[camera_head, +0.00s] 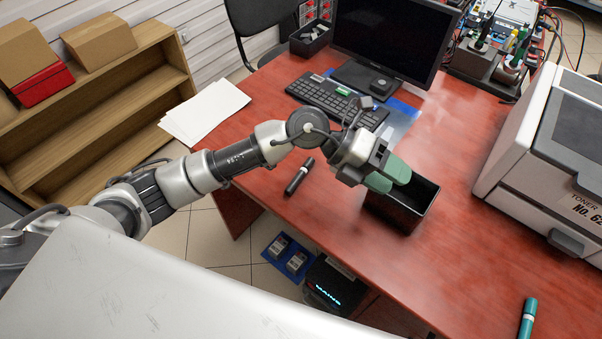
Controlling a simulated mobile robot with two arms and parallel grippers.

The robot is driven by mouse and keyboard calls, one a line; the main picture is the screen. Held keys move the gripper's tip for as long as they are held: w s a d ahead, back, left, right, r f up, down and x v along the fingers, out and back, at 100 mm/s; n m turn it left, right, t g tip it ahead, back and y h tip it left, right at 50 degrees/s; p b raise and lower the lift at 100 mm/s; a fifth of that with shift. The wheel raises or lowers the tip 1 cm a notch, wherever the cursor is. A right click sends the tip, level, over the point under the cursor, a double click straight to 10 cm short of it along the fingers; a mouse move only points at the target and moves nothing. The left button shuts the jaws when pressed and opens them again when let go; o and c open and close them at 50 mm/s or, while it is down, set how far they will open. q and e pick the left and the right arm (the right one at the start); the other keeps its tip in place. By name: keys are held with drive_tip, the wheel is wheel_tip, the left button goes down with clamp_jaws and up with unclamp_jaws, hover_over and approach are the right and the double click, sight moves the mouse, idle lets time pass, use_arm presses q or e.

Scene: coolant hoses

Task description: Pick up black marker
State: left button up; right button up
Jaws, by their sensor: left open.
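The black marker (299,176) lies on the red-brown desk (470,250) near its left edge, in the head view. My left gripper (389,176) comes in from the left and is to the right of the marker, apart from it. Its two green fingers are open over the upper left part of a black open box (405,218), with nothing seen between them. Whether the fingers touch the box I cannot tell. My right gripper is not in view.
A teal marker (527,318) lies at the lower right. A keyboard (332,100) and monitor (393,38) stand behind the gripper, a printer (550,150) at the right. Paper sheets (205,111) lie at the desk's upper left. The desk's front right is mostly clear.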

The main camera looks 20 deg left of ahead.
use_arm(q)
drive_tip(key=w+a+f+m+y, duration=0.1)
drive_tip(key=w+a+f+y, duration=0.35)
drive_tip(key=a+y, duration=0.25)
drive_tip(key=n+t+y, duration=0.1)
drive_tip(key=y, duration=0.6)
approach(304, 168)
wheel_tip(304, 168, down, 4)
drive_tip(key=shift+s+a, duration=0.1)
drive_tip(key=shift+s, duration=0.05)
drive_tip(key=shift+f+p, duration=0.7)
drive_tip(key=shift+f, duration=2.05)
clamp_jaws()
